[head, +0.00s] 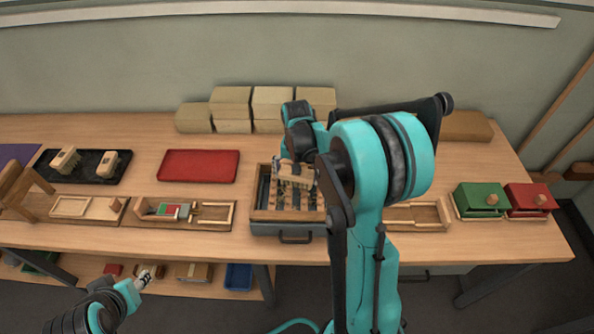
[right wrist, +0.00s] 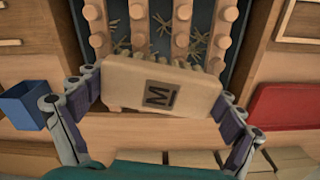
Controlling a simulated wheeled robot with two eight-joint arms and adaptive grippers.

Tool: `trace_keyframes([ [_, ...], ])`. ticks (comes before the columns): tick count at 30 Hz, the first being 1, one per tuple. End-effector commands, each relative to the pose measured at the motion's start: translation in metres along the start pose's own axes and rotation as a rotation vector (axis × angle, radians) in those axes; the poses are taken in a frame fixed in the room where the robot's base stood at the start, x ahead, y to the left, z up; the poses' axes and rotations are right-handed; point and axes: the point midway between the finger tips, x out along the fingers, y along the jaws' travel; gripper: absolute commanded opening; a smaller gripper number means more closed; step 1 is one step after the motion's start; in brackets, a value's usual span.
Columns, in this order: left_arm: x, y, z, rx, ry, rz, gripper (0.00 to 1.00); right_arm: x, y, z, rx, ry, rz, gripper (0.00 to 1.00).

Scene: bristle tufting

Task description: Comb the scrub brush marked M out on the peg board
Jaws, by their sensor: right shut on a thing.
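The scrub brush marked M (right wrist: 160,88) is a pale wooden block, its M facing the right wrist camera. My right gripper (right wrist: 162,100) is shut on it, one finger at each end. In the head view my right gripper (head: 297,168) is over the far part of the peg board (head: 312,215). The peg board (right wrist: 160,42) has rows of round wooden pegs on a dark base, with loose bristle tufts between them. The brush's bristles point toward the pegs; whether they touch is unclear. My left gripper (head: 142,281) is low at the bottom left, its jaws too small to read.
Two other brushes (head: 65,160) (head: 107,164) stand on a black mat (head: 88,178) at the left. A red mat (head: 199,166) lies left of the peg board. Wooden blocks (head: 231,105) line the back. Green (head: 481,200) and red (head: 529,198) boxes stand at the right.

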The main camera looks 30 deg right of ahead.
Motion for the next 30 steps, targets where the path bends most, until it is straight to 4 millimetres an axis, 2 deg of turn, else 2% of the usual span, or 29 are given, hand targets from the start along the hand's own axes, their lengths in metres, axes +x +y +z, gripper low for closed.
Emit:
trace_keyframes([
  [8,0.0,0.0,0.0,0.0,0.0,0.0,0.4,-0.001,0.002,0.01,0.0,0.0,0.0,0.67],
  [22,0.001,0.0,0.001,0.0,0.0,0.0,0.4,0.002,0.009,0.045,0.0,0.0,0.0,0.67],
  [30,0.002,0.0,0.001,0.0,0.0,0.0,0.4,0.002,0.008,0.036,0.002,0.0,0.0,0.67],
])
